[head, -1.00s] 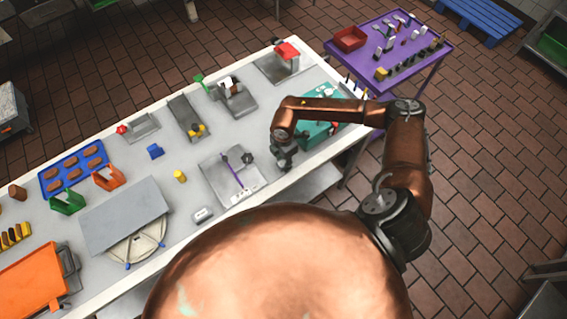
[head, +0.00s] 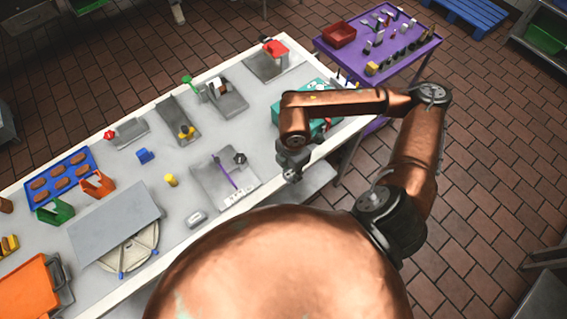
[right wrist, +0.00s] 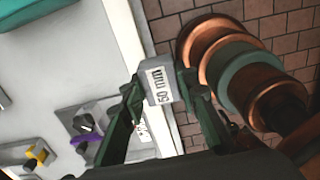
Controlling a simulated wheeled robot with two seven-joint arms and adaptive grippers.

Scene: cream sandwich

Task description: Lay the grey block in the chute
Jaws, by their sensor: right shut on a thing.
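The grey block (right wrist: 160,80), with a white label reading "50 mm", sits between the fingers of my right gripper (right wrist: 158,86) in the right wrist view. The right gripper is shut on it. In the head view the right gripper (head: 291,176) is by the table's near edge, right of the grey fixture with a purple lever (head: 207,188); the block is hard to make out there. I cannot tell for sure which grey fixture is the chute; a long grey tray (head: 172,112) with a yellow and black part lies farther back. My left gripper is not in view.
A small grey piece (head: 196,218) and a yellow cylinder (head: 171,180) stand on the white table (head: 270,150). A teal case (head: 283,110) lies behind my right forearm. A purple table (head: 345,65) stands at the back right.

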